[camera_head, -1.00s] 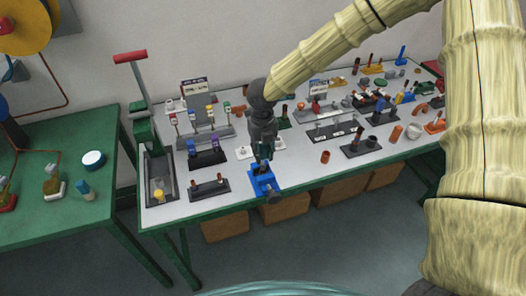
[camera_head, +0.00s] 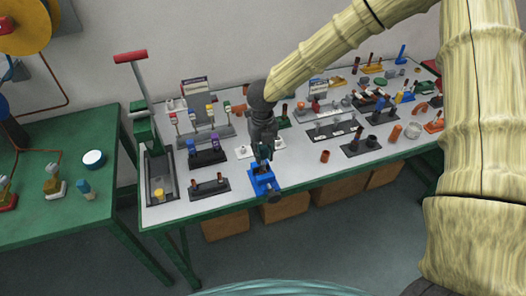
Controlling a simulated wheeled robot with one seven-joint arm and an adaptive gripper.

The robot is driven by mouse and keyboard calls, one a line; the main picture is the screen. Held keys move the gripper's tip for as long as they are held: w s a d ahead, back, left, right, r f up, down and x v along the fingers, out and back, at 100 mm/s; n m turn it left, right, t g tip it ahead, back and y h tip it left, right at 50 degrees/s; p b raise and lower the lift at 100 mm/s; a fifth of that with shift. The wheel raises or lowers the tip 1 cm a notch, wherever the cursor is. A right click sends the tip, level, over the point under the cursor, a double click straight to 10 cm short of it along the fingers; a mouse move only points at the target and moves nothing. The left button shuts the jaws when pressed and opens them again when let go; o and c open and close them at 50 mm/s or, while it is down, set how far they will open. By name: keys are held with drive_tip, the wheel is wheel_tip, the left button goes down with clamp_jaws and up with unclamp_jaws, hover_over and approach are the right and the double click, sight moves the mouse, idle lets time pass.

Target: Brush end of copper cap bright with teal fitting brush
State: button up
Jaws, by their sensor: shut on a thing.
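My gripper (camera_head: 263,153) points down above the blue vise (camera_head: 263,183) at the front edge of the white-topped bench. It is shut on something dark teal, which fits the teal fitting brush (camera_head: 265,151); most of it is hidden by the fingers. A small brownish spot, perhaps the copper cap (camera_head: 262,170), shows at the top of the vise, just below the gripper. It is too small to tell whether the brush touches it.
A loose copper piece (camera_head: 325,156) stands to the right of the vise. A dark rack (camera_head: 209,188) with copper pieces lies to the left. Several racks and fittings crowd the bench behind. A green table (camera_head: 60,235) stands at the left.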

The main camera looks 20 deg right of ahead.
drive_tip(key=shift+f+b, duration=0.35)
drive_tip(key=shift+f, duration=0.95)
drive_tip(key=shift+r+p, duration=0.15)
drive_tip(key=shift+p, duration=0.25)
drive_tip(key=shift+p, duration=0.35)
drive_tip(key=shift+n+p, duration=0.3)
drive_tip(key=shift+n, duration=0.1)
drive_tip(key=n+p, duration=0.6)
drive_tip(key=shift+p, duration=0.3)
drive_tip(key=shift+d+p, duration=0.1)
drive_tip(key=shift+p, duration=0.25)
